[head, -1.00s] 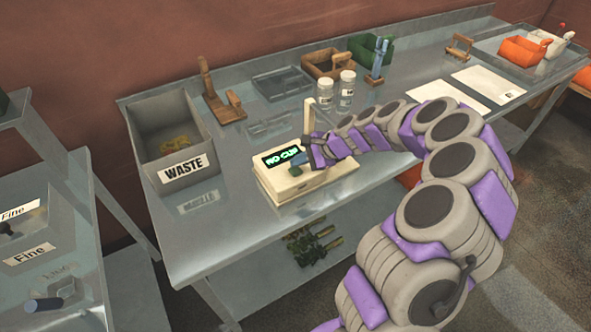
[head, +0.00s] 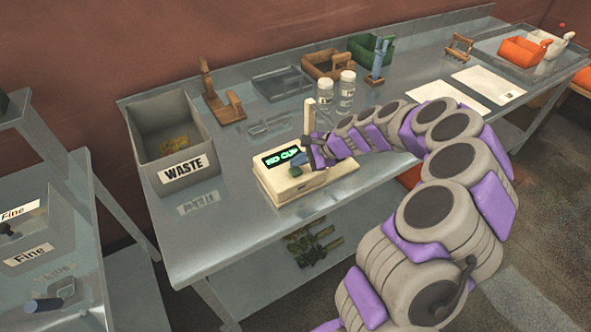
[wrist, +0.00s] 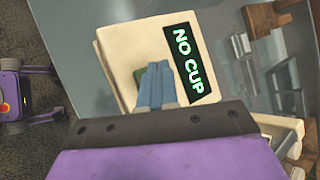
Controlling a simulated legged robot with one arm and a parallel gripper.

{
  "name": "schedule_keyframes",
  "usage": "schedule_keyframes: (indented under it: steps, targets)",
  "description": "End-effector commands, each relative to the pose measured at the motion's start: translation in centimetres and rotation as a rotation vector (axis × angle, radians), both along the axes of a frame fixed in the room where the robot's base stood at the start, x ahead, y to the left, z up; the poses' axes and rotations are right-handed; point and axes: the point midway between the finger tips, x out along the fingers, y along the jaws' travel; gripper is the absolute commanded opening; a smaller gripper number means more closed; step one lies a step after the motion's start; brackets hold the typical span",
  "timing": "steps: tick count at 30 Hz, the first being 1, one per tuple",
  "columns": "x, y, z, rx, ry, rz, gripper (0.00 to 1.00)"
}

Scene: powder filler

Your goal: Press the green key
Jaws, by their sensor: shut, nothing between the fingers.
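A cream powder filler (head: 290,183) stands on the metal bench, its dark display (head: 285,158) reading "NO CUP" in green letters. The display also shows in the wrist view (wrist: 188,63). A green key (wrist: 140,76) lies beside the display on the filler's top, mostly hidden behind my fingers. My gripper (wrist: 154,68) is shut and empty, its blue fingertips together over the green key. I cannot tell whether they touch it. In the head view my gripper (head: 297,161) is at the filler's top, just below the display.
A grey WASTE bin (head: 172,140) stands left of the filler. Two clear jars (head: 346,92) stand behind it. Bare bench lies in front of the bin.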

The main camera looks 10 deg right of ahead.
Motion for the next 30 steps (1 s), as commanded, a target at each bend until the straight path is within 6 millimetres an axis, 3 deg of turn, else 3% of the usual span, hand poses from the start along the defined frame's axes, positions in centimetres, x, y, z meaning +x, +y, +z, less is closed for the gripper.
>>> schedule_keyframes:
  steps: [30]
  targets:
    - [-0.13,0.07,-0.73,0.0,0.001,0.001,0.0]
